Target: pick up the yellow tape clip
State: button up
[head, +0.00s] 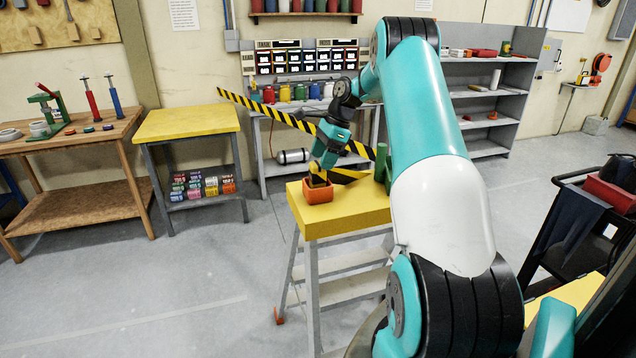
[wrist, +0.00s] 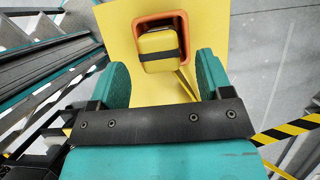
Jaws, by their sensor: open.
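The yellow tape clip (wrist: 160,44) is a rounded yellow block with a black band across it. It sits inside a small orange bin (wrist: 142,24) in the wrist view. The head view also shows the orange bin (head: 332,194), with the clip partly hidden in it. My gripper (wrist: 163,63) is open, with one teal finger on each side of the bin's near end in the picture. Nothing is held. In the head view my gripper (head: 321,163) points down just above the bin. Finger contact with the clip cannot be told.
The bin stands on a yellow-topped stand (head: 350,214). A green cylinder (head: 381,163) stands at its back right, near my arm. A black-and-yellow striped barrier (head: 290,121) runs behind the stand. Open grey floor lies to the left.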

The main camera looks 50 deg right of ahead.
aim_at(315, 171)
jog(key=p+x, duration=0.1)
jog(key=x, duration=0.4)
jog(key=shift+w+a+p, duration=0.1)
jog(key=shift+a+p, duration=0.1)
jog(key=shift+p, duration=0.15)
jog(key=c, duration=1)
